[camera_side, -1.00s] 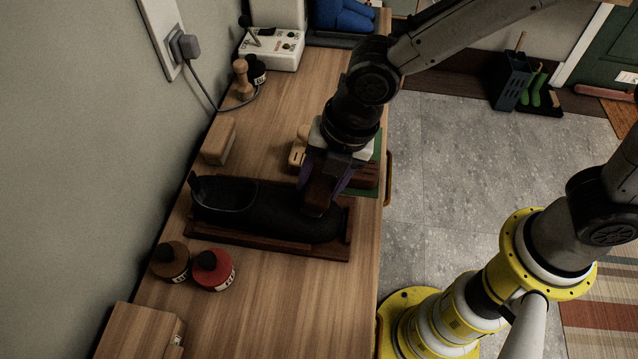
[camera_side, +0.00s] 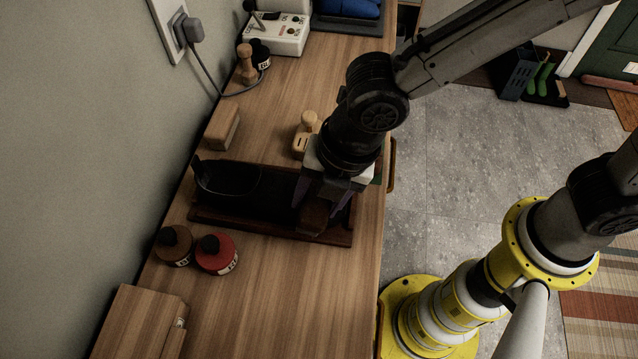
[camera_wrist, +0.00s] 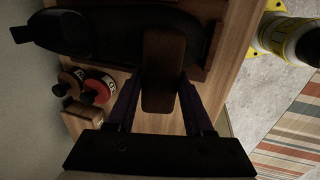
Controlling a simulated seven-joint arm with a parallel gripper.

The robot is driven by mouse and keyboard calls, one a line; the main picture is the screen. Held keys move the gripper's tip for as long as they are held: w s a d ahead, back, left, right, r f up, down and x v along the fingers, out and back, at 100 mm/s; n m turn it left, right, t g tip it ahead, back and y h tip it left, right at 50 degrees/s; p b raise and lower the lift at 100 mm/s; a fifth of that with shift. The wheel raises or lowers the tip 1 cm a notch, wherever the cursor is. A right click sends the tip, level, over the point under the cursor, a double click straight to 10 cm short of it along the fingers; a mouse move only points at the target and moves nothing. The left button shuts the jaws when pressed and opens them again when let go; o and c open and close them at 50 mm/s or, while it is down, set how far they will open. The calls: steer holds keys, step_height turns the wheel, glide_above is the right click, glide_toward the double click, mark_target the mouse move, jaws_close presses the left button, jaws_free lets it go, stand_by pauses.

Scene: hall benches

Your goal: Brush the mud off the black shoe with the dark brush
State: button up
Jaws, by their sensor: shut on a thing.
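The black shoe (camera_side: 232,183) lies on its side-to-side length in a brown wooden tray (camera_side: 262,229) on the bench; it also shows in the wrist view (camera_wrist: 110,38). My gripper (camera_side: 322,200) is over the right end of the shoe. It is shut on a dark brown brush, which shows between the fingers in the wrist view (camera_wrist: 163,70). The brush is over or against the shoe's right part; whether it touches cannot be told. The arm and brush hide part of that end. No mud can be made out in this dim light.
A red-lidded jar (camera_side: 215,254) and a brown-lidded jar (camera_side: 174,246) stand near the tray's front left. A wooden block (camera_side: 222,127), a light wooden-handled tool (camera_side: 306,133) and a white control box (camera_side: 277,35) are behind.

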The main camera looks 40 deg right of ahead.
steer(key=shift+s+a+r, duration=0.1)
steer(key=shift+s+a, duration=0.05)
steer(key=shift+s, duration=0.1)
steer(key=shift+w+d, duration=1.1)
steer(key=shift+w, duration=0.1)
steer(key=shift+w+d, duration=1.1)
steer(key=shift+w, duration=0.05)
steer(key=shift+s+a, duration=0.1)
steer(key=shift+s+a, duration=0.45)
steer(key=shift+s, duration=0.05)
steer(key=shift+s+a, duration=1.7)
